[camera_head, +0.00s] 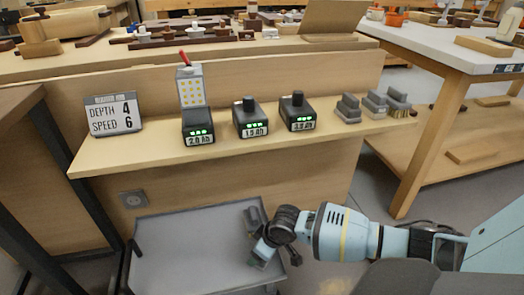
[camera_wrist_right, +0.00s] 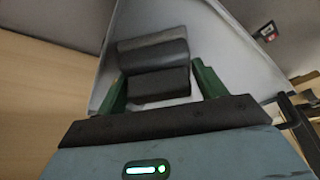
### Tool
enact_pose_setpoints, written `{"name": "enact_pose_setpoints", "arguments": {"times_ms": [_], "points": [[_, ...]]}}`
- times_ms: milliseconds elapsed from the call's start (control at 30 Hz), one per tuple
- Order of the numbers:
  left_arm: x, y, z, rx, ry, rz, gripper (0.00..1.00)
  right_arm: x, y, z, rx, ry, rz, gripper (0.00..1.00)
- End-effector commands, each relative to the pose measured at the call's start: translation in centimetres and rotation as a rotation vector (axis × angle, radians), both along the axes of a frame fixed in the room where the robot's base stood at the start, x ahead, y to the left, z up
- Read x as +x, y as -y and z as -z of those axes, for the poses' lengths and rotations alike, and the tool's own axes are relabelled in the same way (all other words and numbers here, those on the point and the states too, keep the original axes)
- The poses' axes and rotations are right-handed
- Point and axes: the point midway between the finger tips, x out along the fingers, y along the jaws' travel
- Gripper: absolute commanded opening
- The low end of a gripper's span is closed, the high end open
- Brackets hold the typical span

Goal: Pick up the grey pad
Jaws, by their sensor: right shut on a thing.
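My right gripper (camera_head: 264,242) reaches in from the right, low over the grey cart top. In the right wrist view its green fingers (camera_wrist_right: 160,86) are shut on a dark grey block with a rounded upper part, the grey pad (camera_wrist_right: 155,68). The pad also shows in the head view (camera_head: 253,216), just beyond the wrist, above or on the cart top; I cannot tell whether it touches. Similar grey blocks stand at the right end of the shelf: one grey (camera_head: 347,108), one lighter (camera_head: 375,103), one with brownish bristles (camera_head: 397,103). My left gripper is out of view.
The grey cart top (camera_head: 185,255) is otherwise bare where visible. A white-topped table (camera_head: 440,58) stands at right.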

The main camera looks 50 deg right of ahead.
Motion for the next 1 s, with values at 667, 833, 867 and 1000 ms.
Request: {"name": "enact_pose_setpoints", "arguments": {"times_ms": [667,833,867,1000], "points": [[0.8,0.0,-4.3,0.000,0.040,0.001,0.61,-2.3,-2.4,-4.2,0.004,-0.001,-0.003,0.46],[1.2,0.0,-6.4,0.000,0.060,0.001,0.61,-5.3,-5.7,-4.8,0.004,0.001,-0.004,0.46],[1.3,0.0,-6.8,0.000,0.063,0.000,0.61,-5.9,-6.2,-4.8,0.006,0.000,-0.002,0.46],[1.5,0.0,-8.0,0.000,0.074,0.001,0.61,-8.1,-8.6,-5.0,0.004,0.000,-0.002,0.46]]}}
